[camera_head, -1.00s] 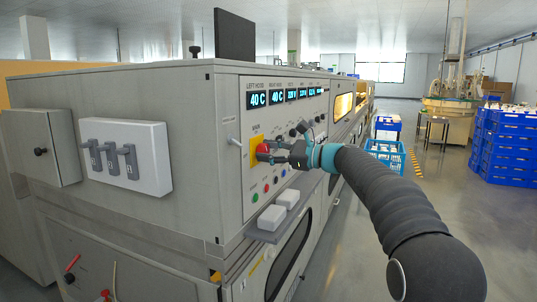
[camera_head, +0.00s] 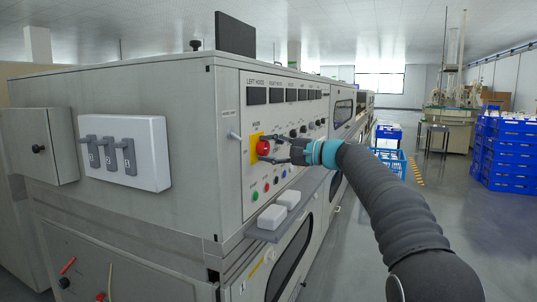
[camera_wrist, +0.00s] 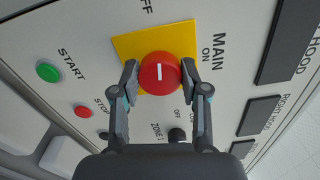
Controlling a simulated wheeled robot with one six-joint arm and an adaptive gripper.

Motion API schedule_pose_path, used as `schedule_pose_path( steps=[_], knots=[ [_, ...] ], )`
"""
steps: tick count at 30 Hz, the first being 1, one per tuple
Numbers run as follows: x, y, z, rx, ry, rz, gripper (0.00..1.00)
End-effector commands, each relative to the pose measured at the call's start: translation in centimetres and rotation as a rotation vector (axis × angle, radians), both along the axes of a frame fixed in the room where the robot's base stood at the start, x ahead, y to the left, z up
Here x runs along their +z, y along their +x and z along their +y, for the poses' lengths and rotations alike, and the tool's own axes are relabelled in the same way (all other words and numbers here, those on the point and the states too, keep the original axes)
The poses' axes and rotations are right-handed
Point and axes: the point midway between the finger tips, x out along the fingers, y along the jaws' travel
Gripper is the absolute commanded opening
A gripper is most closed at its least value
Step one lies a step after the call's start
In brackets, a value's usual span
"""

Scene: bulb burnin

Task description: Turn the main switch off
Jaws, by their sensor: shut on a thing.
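The main switch is a red round knob (camera_head: 264,147) on a yellow plate (camera_head: 254,158) on the machine's front panel. In the wrist view my gripper (camera_wrist: 166,85) is shut on the knob, a fingertip against each side.
The panel's displays (camera_head: 290,95) are dark. A green START button (camera_wrist: 48,71), a red STOP button (camera_wrist: 83,112) and black knobs (camera_wrist: 177,135) are near my fingers. A ledge with white blocks (camera_head: 272,216) juts out below.

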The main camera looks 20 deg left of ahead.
Motion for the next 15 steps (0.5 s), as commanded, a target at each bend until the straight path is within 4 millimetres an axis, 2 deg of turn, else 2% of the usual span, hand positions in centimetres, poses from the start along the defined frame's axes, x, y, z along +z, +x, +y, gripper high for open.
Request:
schedule_pose_path(
  steps=[6,15],
  knots=[
    [-0.16,-0.05,0.06,0.001,-0.009,-0.112,0.10],
    [-0.11,-0.05,0.06,0.002,-0.015,-0.176,0.10]
  ],
)
